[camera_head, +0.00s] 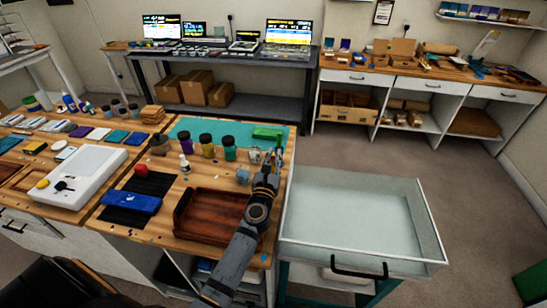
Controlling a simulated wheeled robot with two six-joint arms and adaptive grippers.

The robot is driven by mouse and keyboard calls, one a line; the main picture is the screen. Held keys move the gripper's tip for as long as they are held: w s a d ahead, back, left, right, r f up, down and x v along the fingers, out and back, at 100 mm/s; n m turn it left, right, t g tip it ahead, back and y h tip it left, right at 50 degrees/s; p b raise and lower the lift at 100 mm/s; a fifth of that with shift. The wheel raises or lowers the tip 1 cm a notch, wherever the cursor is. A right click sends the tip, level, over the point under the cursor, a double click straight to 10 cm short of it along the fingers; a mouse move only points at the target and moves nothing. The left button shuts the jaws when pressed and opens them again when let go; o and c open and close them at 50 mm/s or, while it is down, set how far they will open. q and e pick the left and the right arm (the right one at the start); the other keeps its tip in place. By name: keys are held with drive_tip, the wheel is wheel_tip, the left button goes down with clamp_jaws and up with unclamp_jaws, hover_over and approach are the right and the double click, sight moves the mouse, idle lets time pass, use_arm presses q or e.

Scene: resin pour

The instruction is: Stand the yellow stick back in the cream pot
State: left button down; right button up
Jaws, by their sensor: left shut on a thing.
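My left gripper (272,157) is at the right end of the wooden workbench (172,212), near its back corner, with its arm reaching up from the bottom of the picture. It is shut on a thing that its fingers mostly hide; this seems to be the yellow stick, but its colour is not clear. A small pale cup (254,155), possibly the cream pot, stands just left of the gripper on the teal mat (190,124). I cannot tell whether they touch. My right gripper is not in view.
A green box (267,133) lies behind the gripper. Dark-lidded jars, including a green one (230,148), stand to the left, with a small blue-grey item (242,176) nearer. A brown wooden tray (212,215) lies in front.

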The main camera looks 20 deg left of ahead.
use_arm(q)
drive_tip(key=c, duration=1.3)
unclamp_jaws()
drive_tip(key=v, duration=0.7)
drive_tip(key=shift+s, duration=0.2)
